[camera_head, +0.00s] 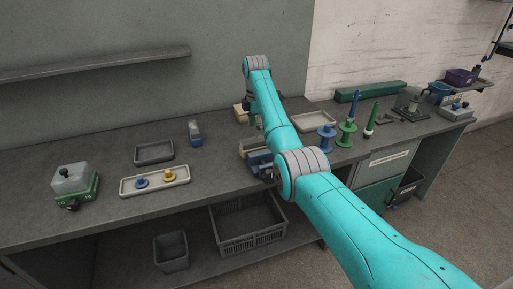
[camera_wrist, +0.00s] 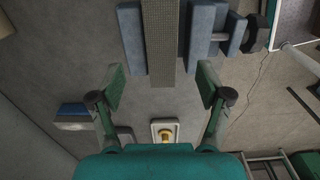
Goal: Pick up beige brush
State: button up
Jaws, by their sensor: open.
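A long grey-beige bar with a finely textured face (camera_wrist: 162,40), which looks like the brush, lies between blue vise jaws (camera_wrist: 200,35) in the wrist view. In the head view a beige block (camera_head: 250,146) shows just behind the blue vise (camera_head: 260,160), partly hidden by my arm; it seems to be the same thing. My gripper (camera_wrist: 162,85) is open and empty. Its two green fingers stand apart on either side of the bar's near end in the wrist view, with no contact visible. In the head view my arm hides much of this area.
Another beige object (camera_head: 240,114) is at the back of the bench. Green and blue spools (camera_head: 347,133) stand right. A wall shelf (camera_head: 90,65) is above.

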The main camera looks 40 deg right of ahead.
aim_at(257, 140)
notch_tip(257, 140, down, 5)
jog(key=shift+s+d+r, duration=0.1)
jog(key=c, duration=1.3)
